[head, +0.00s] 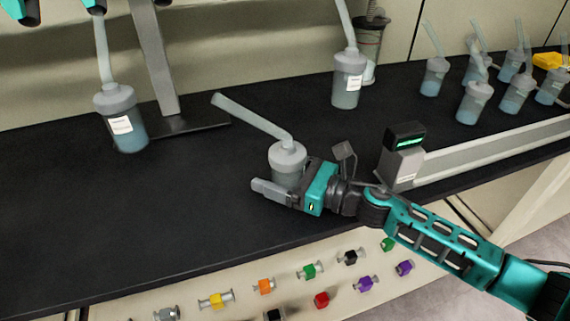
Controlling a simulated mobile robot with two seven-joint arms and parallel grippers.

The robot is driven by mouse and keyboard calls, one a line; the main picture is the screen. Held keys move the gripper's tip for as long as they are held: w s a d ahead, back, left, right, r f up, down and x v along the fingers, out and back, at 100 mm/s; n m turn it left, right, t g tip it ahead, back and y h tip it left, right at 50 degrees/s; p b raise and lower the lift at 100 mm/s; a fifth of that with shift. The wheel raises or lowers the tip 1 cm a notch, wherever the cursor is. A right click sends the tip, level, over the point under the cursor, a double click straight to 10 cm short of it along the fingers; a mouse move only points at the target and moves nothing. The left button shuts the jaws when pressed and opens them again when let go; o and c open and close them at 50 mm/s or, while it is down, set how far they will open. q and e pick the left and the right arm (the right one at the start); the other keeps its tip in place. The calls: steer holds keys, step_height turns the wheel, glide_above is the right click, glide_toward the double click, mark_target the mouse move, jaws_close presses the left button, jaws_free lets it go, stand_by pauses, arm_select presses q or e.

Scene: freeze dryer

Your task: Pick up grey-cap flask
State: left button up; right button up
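A flask with a grey cap (287,153) and a long bent grey tube stands upright at the front middle of the black bench. Its tube slants up to the left. My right gripper (274,184) is at this flask, reaching in from the right. One finger lies across the front of the flask's lower body; the other finger is hidden behind the flask. I cannot tell whether the fingers press on it. My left gripper is not in view.
Several more (474,102) stand at back right. A grey device with a green display (404,152) stands right of my gripper. The bench's (90,225) left front is clear.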

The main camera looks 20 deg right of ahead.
steer(key=c, duration=1.2)
steer(key=shift+c, duration=1)
steer(key=shift+r, duration=0.15)
